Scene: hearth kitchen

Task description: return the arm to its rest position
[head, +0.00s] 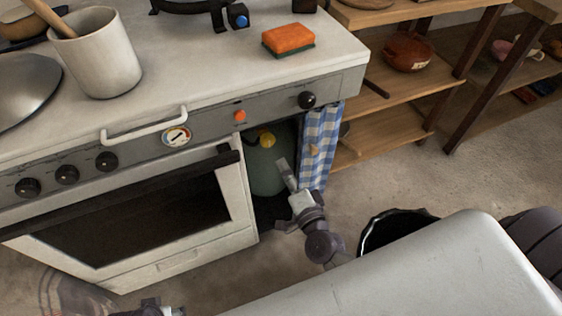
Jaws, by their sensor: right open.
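My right gripper (283,196) is open, with its fingers spread and nothing visible between them. It is low in front of the open cupboard bay at the right end of the stove. A green gas cylinder (266,172) with a yellow valve top stands inside that bay, behind the gripper. I cannot tell whether they touch. A small part of my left gripper (158,311) shows at the bottom edge, mostly cut off. Its fingers cannot be made out.
A blue checked curtain (319,143) hangs just right of the bay. The stove (220,60) has an oven door (243,195) left of my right gripper. A black-rimmed bin (372,232) stands on the floor at right. Wooden shelves (425,80) are behind. Floor between is clear.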

